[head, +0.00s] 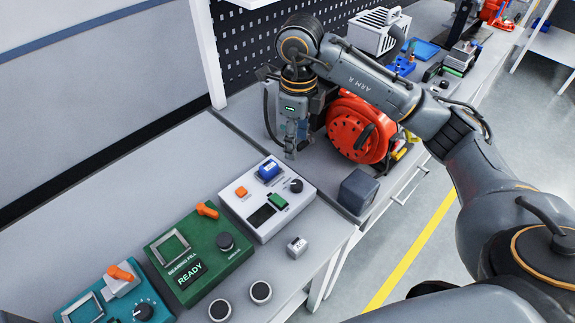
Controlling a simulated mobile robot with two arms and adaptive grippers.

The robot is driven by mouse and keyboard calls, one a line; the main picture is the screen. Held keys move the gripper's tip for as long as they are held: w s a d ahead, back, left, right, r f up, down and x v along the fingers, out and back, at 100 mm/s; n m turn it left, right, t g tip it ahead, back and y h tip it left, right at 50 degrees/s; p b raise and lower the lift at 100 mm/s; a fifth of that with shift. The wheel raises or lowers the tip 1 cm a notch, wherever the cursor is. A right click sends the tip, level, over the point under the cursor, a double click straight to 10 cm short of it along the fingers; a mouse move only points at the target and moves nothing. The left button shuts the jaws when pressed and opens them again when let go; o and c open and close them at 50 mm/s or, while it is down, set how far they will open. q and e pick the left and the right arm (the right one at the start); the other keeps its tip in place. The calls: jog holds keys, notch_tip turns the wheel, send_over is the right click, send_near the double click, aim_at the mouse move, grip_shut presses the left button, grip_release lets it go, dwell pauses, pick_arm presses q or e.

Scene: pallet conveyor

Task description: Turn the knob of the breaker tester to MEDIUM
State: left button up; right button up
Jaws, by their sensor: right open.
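The white device (262,228), which looks like the breaker tester, sits on the bench in the middle of the view. Its black knob (296,186) is on the right rear of its top, and the setting marks are too small to read. The top also carries an orange button (241,191), a blue block (269,170), a dark display (261,215) and a green part (278,201). My right gripper (290,150) points down above and behind the knob, open and apart from it. My left gripper is not in view.
A green device reading "BEARING FILL" and "READY" (197,252) and a teal device (110,300) stand to the left. A dark grey block (357,191) and a red reel (357,128) are to the right. A small grey block (297,247) and round parts (261,292) lie in front.

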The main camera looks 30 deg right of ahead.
jog(key=p, duration=0.2)
send_over(297, 184)
notch_tip(297, 184, down, 6)
jog(key=shift+s+f, duration=0.1)
jog(key=shift+f, duration=0.1)
notch_tip(297, 184, down, 4)
jog(key=shift+r+p, duration=0.2)
jog(key=shift+p, duration=0.1)
notch_tip(297, 184, down, 3)
jog(key=shift+r+p, duration=0.1)
jog(key=shift+p, duration=0.2)
jog(key=shift+f, duration=0.25)
jog(key=shift+c, duration=1.3)
grip_shut()
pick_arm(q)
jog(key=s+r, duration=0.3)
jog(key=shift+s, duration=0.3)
